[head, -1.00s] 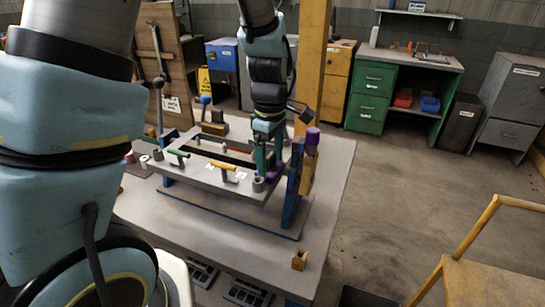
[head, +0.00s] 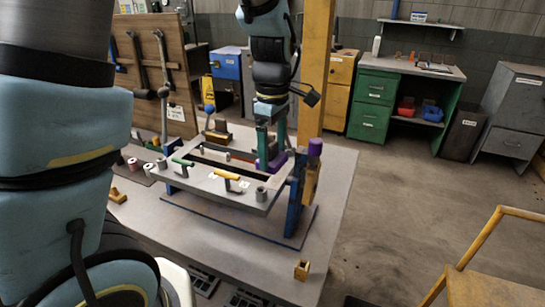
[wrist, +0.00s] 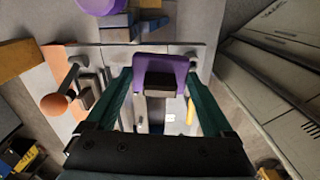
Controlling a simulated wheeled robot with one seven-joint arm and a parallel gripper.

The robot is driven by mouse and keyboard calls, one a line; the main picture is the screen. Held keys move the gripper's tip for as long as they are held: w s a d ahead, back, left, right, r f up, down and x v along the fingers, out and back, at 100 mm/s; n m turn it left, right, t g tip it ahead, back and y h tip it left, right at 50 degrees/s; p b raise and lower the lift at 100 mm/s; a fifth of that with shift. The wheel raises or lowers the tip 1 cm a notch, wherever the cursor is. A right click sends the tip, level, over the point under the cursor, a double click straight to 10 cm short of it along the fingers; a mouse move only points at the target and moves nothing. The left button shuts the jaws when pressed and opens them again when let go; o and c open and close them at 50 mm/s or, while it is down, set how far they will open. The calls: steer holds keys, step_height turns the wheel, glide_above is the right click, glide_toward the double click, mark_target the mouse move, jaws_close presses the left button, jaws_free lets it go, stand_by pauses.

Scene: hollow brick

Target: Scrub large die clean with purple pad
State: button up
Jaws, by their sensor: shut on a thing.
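My gripper (head: 272,150) points down over the right end of a grey steel frame, which I take to be the large die (head: 218,187). Its two teal fingers are shut on the purple pad (head: 276,161). The wrist view shows the pad (wrist: 163,66) between the fingertips, with a dark block under its purple top. The frame has a long dark opening and lies raised on blue supports. The pad is at the frame's back right part. I cannot tell whether it touches the surface, and any dirt is too small to make out.
Green-handled (head: 183,162) and yellow-handled (head: 227,175) clamps and a grey cylinder (head: 261,194) stand on the frame's front. A purple-topped post (head: 315,149) rises close on the right. A small brass block (head: 302,270) sits at the table's front; the table (head: 330,215) is clear around it.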

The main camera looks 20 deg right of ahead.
mark_target(273, 143)
steer(key=shift+r, duration=0.1)
steer(key=shift+r, duration=1.45)
